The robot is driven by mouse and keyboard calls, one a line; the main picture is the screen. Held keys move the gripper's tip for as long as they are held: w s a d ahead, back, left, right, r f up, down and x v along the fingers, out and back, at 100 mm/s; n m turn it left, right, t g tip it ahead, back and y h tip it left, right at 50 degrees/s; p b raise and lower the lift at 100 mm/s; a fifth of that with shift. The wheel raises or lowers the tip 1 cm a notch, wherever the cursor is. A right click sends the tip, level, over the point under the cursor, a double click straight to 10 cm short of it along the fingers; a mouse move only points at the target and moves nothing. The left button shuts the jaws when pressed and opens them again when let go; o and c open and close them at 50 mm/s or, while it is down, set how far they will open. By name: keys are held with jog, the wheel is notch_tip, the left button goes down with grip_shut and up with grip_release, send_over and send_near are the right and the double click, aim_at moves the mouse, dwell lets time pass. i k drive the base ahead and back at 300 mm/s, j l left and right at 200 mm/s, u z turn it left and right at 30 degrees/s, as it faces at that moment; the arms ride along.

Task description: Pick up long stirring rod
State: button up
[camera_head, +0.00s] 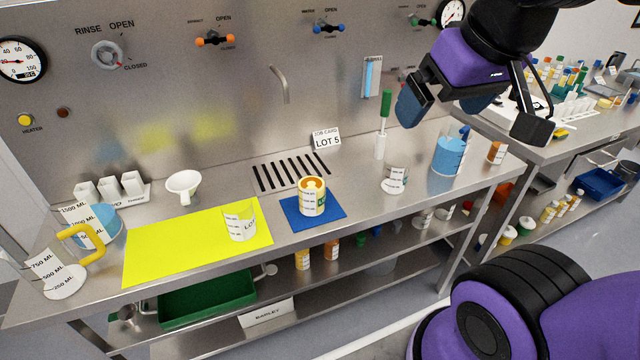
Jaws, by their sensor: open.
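A tall thin item with a green handle (386,104) stands upright in a white sleeve or holder (380,146) near the back wall. It is the only long rod-like thing I make out, but I cannot be sure it is the stirring rod. My gripper (469,118) hangs above the right part of the bench, to the right of the green handle in the picture. Its fingers are spread wide with nothing between them. The left finger shows close to the green handle, apart from it in the picture.
A labelled container (312,202) sits on a blue mat (286,212). A yellow mat (150,262), jugs (92,228) and a funnel (183,184) are left. A tap (281,84) juts from the wall.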

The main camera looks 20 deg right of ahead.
aim_at(387, 94)
jog(key=i+l, duration=0.7)
jog(key=l, duration=0.15)
